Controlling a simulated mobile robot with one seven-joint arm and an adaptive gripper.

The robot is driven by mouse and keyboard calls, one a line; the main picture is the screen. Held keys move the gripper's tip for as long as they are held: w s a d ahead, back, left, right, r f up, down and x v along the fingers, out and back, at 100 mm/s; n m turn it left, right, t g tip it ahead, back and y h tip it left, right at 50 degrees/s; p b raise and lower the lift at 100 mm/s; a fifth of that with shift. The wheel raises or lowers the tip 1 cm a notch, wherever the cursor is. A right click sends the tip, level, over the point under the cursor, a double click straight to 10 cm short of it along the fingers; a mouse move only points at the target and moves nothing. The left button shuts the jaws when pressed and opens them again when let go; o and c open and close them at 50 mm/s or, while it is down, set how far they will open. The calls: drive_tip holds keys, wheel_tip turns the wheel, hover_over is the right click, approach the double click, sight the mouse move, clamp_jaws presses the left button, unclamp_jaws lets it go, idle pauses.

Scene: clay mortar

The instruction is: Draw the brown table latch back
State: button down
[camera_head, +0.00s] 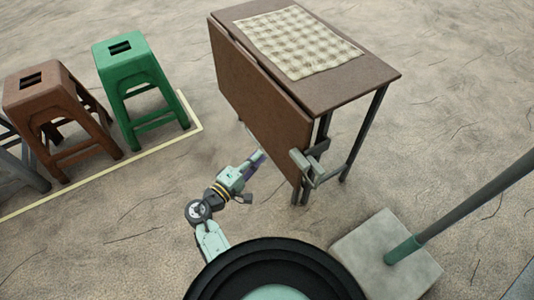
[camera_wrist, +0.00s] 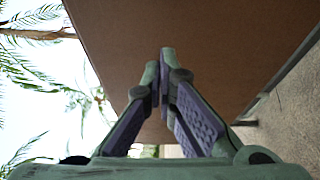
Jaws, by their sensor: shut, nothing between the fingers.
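The brown table (camera_head: 345,88) stands upright with its brown side leaf (camera_head: 255,105) hanging down on the left. A grey metal latch fitting (camera_head: 308,166) with a short bar sits at the leaf's near lower corner, by the table legs. My gripper (camera_head: 261,156) is left of the latch and apart from it, close to the leaf's outer face in the picture. In the wrist view my gripper (camera_wrist: 164,70) is shut and empty, its fingertips together in front of the brown panel (camera_wrist: 215,45). The latch is not recognisable in the wrist view.
A checked cloth (camera_head: 297,42) lies on the tabletop. A green stool (camera_head: 137,85) and a brown stool (camera_head: 60,110) stand at the left. A pole's pale square base (camera_head: 370,262) stands at the lower right.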

sight(300, 160)
drive_tip(key=p+x, duration=0.1)
drive_tip(key=x, duration=0.7)
drive_tip(key=shift+w+d+p, duration=0.2)
drive_tip(key=shift+w+p, duration=0.15)
drive_tip(key=shift+s+d+p, duration=0.5)
drive_tip(key=shift+s+d, duration=0.25)
drive_tip(key=shift+s, duration=0.2)
drive_tip(key=shift+s+d, duration=0.45)
drive_tip(key=shift+s, duration=0.15)
drive_tip(key=shift+f, duration=0.1)
